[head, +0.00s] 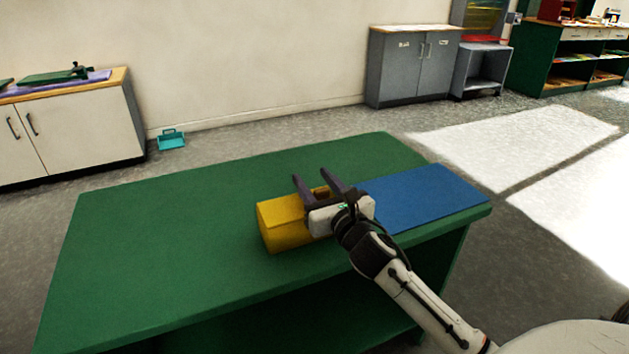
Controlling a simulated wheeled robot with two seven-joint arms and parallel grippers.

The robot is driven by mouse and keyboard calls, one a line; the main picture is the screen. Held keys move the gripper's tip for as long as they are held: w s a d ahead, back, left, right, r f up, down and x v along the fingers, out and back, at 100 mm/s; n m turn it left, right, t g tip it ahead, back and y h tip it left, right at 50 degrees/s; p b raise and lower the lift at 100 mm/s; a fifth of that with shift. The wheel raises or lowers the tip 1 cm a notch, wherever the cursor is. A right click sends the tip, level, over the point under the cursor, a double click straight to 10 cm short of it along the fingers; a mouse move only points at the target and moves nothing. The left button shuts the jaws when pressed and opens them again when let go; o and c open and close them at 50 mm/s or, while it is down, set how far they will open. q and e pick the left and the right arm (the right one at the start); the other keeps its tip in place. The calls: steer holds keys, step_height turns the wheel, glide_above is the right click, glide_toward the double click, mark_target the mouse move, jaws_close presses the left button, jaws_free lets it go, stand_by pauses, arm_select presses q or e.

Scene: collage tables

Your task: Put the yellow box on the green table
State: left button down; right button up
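The yellow box (283,222) rests on the top of the green table (170,240), near its front edge and right of the middle. My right gripper (311,176) is at the right end of the box, with its two fingers apart and pointing towards the far side. The fingers appear over the top of the box, and some yellow shows between them. The gripper body hides the right end of the box. I cannot tell whether the gripper touches the box. My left gripper is not in view.
A flat blue sheet (425,195) lies on the right part of the table. The table's left part is bare. A white cabinet (80,125) and a teal dustpan-like item (171,141) stand behind, by the wall. Grey cabinets (412,68) stand further back.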

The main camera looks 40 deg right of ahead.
steer(key=shift+s, duration=0.1)
steer(key=v, duration=1.1)
steer(key=shift+s+p, duration=0.3)
steer(key=shift+s, duration=0.1)
